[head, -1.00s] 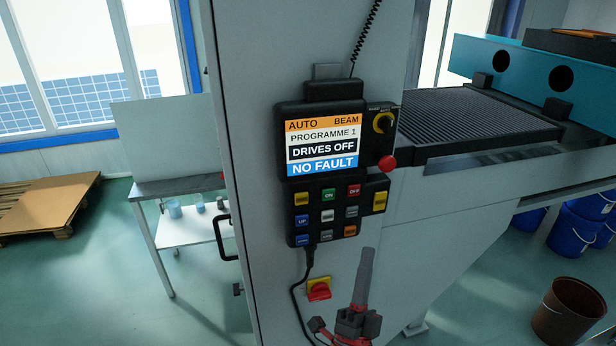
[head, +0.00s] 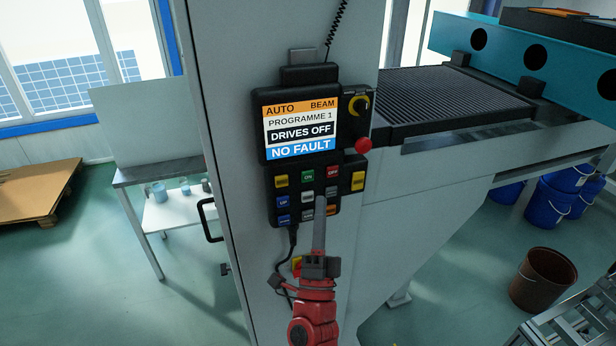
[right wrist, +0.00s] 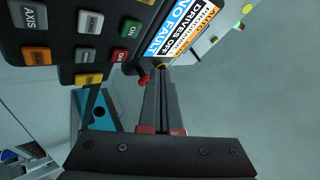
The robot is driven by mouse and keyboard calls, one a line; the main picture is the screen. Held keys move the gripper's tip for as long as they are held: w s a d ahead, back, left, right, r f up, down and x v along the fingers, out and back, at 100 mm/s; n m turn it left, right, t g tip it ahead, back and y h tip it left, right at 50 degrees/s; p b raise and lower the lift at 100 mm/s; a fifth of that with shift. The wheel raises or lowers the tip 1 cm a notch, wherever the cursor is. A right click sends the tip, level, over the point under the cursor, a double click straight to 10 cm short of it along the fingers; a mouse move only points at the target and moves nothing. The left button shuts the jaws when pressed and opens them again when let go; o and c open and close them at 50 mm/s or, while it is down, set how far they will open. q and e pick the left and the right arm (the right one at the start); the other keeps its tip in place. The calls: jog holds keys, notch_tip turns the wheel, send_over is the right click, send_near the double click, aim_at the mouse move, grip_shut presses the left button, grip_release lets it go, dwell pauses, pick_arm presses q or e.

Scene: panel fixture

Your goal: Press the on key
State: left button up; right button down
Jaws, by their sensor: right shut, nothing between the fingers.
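A dark control pendant (head: 264,128) hangs on a grey column, with a lit screen (head: 300,130) reading AUTO, BEAM, PROGRAMME 1, DRIVES OFF, NO FAULT. Below are rows of coloured keys. The green on key (head: 308,176) is in the top row, left of the red off key (head: 333,172); it also shows in the right wrist view (right wrist: 130,28). My right gripper (head: 321,202) is shut and empty, its tips below and slightly right of the on key in the picture, overlapping the lower keys. I cannot tell its gap to the pendant. My left gripper is not in view.
A red stop button (head: 363,146) and a yellow rotary switch (head: 359,106) sit at the pendant's right. A cable hangs below it, near a red and yellow switch (head: 297,266) partly behind my right arm. A machine bed (head: 450,95) stands right.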

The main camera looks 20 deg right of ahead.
aim_at(308, 177)
jog(key=shift+w+a+b, duration=0.1)
jog(key=shift+w+b, duration=0.6)
jog(key=shift+w, duration=2.15)
jog(key=shift+w+b, duration=0.2)
jog(key=shift+b, duration=0.25)
jog(key=shift+w, duration=0.2)
jog(key=shift+w+b, duration=0.4)
jog(key=shift+b, duration=0.05)
jog(key=shift+s, duration=0.85)
